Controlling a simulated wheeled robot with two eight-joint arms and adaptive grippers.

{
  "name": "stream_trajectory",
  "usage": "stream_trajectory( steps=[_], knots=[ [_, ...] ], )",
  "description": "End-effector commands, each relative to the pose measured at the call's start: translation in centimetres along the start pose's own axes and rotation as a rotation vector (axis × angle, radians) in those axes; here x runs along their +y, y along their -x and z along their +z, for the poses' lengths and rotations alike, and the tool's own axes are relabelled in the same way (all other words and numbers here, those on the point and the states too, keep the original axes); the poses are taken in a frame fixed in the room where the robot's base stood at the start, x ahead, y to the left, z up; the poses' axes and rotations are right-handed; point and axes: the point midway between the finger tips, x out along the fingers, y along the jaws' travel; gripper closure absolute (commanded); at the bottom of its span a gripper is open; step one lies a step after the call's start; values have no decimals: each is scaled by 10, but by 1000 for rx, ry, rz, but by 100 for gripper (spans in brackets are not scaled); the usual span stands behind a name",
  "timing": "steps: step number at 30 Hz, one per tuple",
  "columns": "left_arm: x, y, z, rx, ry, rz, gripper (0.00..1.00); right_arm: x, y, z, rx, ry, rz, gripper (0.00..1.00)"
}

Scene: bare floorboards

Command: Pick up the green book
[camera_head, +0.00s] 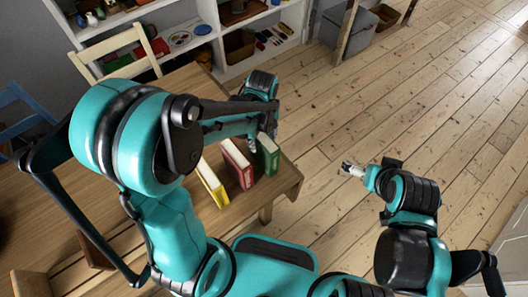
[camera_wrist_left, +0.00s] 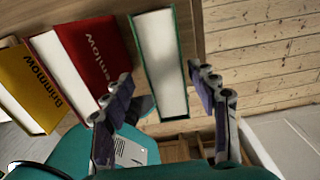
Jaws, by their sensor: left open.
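The green book (camera_head: 268,153) stands upright near the right end of the wooden table, at the end of a row of books. In the left wrist view the green book (camera_wrist_left: 159,62) shows its white page edge, with the green cover around it. My left gripper (camera_head: 262,135) is at the green book in the head view. In the left wrist view my left gripper (camera_wrist_left: 168,90) is open, with one finger on either side of the book's near end. Whether the fingers touch it I cannot tell. My right gripper (camera_head: 352,169) is over the floor, away from the table; its fingers are too small to judge.
A red book (camera_head: 238,163) stands close beside the green one, and a yellow book (camera_head: 212,184) beyond it. The wooden table (camera_head: 284,182) ends just right of the green book. A white shelf (camera_head: 235,66) stands behind. Open floor lies to the right.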

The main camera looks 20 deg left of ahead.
Motion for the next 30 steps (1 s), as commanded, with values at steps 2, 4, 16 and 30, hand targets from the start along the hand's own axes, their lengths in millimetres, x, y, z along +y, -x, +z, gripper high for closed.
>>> stream_trajectory(
  steps=[2,4,16,30],
  knots=[
    [0,-4,0,0,0,0,41,0,-2,1,0,0,0,0],
    [0,-11,0,0,0,0,41,0,-4,3,0,0,0,0],
    [-8,-57,6,0,1,0,41,0,-22,15,0,0,0,0],
    [-8,-78,6,0,2,0,60,0,-28,20,0,0,0,0]
  ],
)
